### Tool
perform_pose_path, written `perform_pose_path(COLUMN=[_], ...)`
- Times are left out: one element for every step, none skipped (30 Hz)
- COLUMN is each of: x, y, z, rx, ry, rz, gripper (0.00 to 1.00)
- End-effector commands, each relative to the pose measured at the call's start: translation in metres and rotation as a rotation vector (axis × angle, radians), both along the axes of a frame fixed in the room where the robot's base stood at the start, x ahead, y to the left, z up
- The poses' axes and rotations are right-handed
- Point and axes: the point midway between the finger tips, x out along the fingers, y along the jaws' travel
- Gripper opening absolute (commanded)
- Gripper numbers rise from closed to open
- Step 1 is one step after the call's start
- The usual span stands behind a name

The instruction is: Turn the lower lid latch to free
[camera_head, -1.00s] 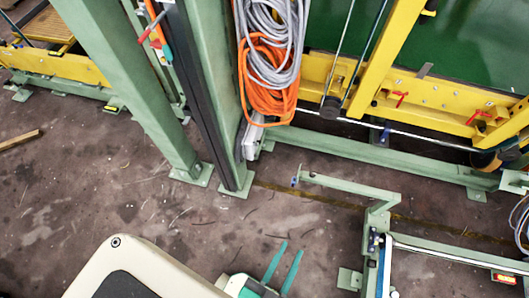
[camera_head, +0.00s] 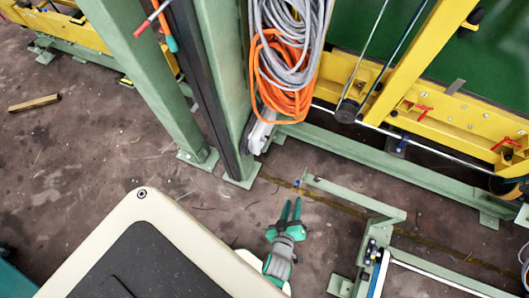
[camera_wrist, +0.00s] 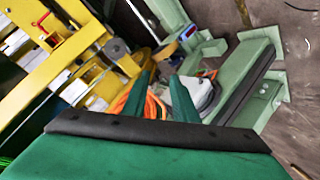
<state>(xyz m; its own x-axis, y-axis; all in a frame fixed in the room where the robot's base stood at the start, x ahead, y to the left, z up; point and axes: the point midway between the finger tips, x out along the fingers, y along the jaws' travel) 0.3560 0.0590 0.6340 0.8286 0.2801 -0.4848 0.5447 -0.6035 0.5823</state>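I cannot tell which part is the lower lid latch. Small red handles sit on the yellow frame in the head view, one at the middle (camera_head: 415,108) and one farther right (camera_head: 506,143). A red handle (camera_wrist: 46,20) also shows on yellow metal at the upper left of the wrist view. My gripper (camera_head: 290,205) has two teal fingers, apart with nothing between them, above the floor left of the low green bracket. In the wrist view the fingers of my gripper (camera_wrist: 162,92) are spread too, with cable coils beyond. It touches none of the handles.
Green posts (camera_head: 150,80) stand at the upper left. Grey cable (camera_head: 300,40) and orange cable (camera_head: 285,90) hang beside them. A green bracket (camera_head: 350,197) stands right of my gripper. A long green beam (camera_head: 400,165) runs before the yellow frame (camera_head: 400,90). Floor is open at left.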

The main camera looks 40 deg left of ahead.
Motion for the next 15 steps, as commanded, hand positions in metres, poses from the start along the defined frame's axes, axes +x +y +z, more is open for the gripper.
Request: perform_pose_path(x=[0.017, 0.025, 0.035, 0.043, 0.051, 0.060, 0.066, 0.072, 0.079, 0.084, 0.089, 0.093, 0.096, 0.098, 0.101], y=[0.015, 0.023, 0.035, 0.045, 0.055, 0.069, 0.081, 0.092, 0.107, 0.118, 0.129, 0.143, 0.152, 0.161, 0.171], z=[-0.014, -0.023, -0.034, -0.042, -0.050, -0.059, -0.065, -0.071, -0.078, -0.083, -0.087, -0.092, -0.095, -0.097, -0.100], rx=[-0.045, -0.078, -0.117, -0.147, -0.176, -0.214, -0.239, -0.263, -0.295, -0.316, -0.336, -0.359, -0.374, -0.387, -0.403], ry=[0.000, 0.004, 0.006, 0.007, 0.008, 0.008, 0.007, 0.007, 0.005, 0.002, 0.000, -0.004, -0.006, -0.010, -0.013], rz=[0.061, 0.099, 0.150, 0.189, 0.228, 0.281, 0.321, 0.361, 0.412, 0.448, 0.484, 0.527, 0.557, 0.584, 0.618], gripper=[0.26, 0.26, 0.26, 0.26, 0.26, 0.26, 0.26, 0.26, 0.26, 0.26, 0.26, 0.26, 0.26, 0.26, 0.26])
